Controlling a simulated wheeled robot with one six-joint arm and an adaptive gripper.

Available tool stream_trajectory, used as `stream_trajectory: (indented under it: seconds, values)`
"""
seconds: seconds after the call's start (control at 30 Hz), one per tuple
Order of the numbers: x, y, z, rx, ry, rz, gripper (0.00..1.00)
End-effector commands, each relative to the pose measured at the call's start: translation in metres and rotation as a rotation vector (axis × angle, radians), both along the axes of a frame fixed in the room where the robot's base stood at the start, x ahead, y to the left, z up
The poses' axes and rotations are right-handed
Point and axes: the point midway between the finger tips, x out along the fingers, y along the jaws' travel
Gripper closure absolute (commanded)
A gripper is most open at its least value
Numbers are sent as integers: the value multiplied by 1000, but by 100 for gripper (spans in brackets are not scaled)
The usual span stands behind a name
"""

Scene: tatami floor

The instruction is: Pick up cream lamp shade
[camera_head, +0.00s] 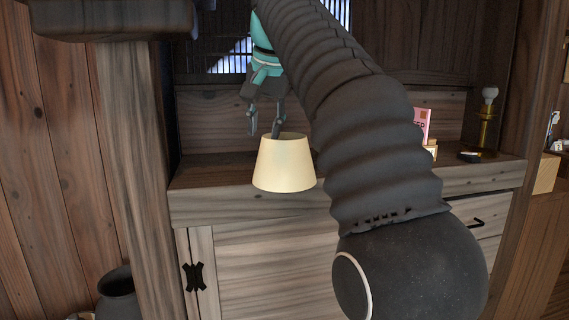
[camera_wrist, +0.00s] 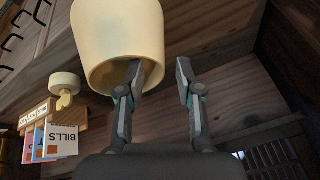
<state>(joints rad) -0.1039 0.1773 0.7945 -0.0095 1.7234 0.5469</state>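The cream lamp shade (camera_head: 285,168) is upright in the head view, narrow end up, at the front of the wooden cabinet top. I cannot tell what it rests on. In the wrist view the shade (camera_wrist: 115,30) shows its round opening towards my gripper. My gripper (camera_head: 264,128) is above the shade's top, with its fingers apart. In the wrist view (camera_wrist: 159,72) one finger reaches into the opening and the other is outside, with the rim between them. Space shows between the outer finger and the shade.
A brass lamp stand with a bare bulb (camera_head: 487,118) stands at the right of the cabinet top (camera_head: 215,170). A pink card (camera_head: 421,122) is partly behind my arm. A dark pot (camera_head: 117,297) stands at lower left.

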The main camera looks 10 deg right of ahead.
Motion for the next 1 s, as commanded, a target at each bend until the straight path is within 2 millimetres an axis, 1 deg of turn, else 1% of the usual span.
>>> stream_trajectory:
  seconds: [0.03, 0.13, 0.43, 0.7, 0.83, 1.0]
  values:
    - [2, 0, -6, 0, 2, 0, 64]
    - [8, 1, -17, 0, 1, 0, 64]
    - [16, 1, -33, 0, 1, 0, 64]
    - [35, 1, -64, 0, 1, 0, 64]
    - [38, 1, -70, 0, 0, 0, 64]
    - [39, 1, -71, 0, -1, 0, 64]
